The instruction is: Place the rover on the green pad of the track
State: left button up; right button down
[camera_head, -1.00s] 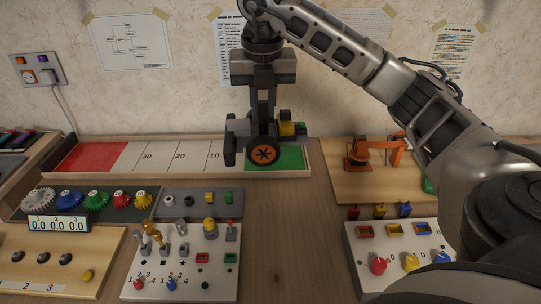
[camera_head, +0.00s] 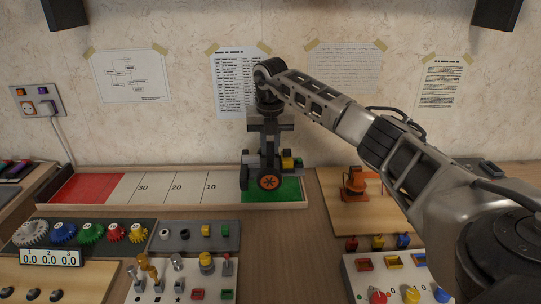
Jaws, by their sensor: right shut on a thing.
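The rover (camera_head: 268,182) has dark wheels, one with an orange hub, and yellow and green blocks on its body. It appears over the left part of the green pad (camera_head: 289,194), at the right end of the track (camera_head: 225,203). The left wheel is near the pad's left edge. I cannot tell whether the wheels touch the pad. My right gripper (camera_head: 268,155) points down from above and is shut on the rover's upper part. The rover hides part of the pad. My left gripper is not in view.
The track has white numbered squares and a red end (camera_head: 88,188). A board with an orange crane (camera_head: 354,184) stands to the right. Gears (camera_head: 90,233) and switch panels (camera_head: 180,275) fill the front. The wall is close behind the track.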

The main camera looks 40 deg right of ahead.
aim_at(271, 156)
jog(key=shift+w+d+f, duration=0.15)
jog(key=shift+d+f, duration=0.05)
jog(key=shift+f, duration=1.5)
jog(key=shift+f, duration=0.15)
jog(key=c, duration=1.3)
grip_release()
jog(key=shift+f, duration=0.15)
jog(key=r, duration=0.4)
jog(key=s+r, duration=0.1)
jog(key=r, duration=0.3)
jog(key=a+r, duration=0.1)
jog(key=r, duration=0.3)
jog(key=shift+s+a+r, duration=0.1)
jog(key=shift+s+r, duration=0.1)
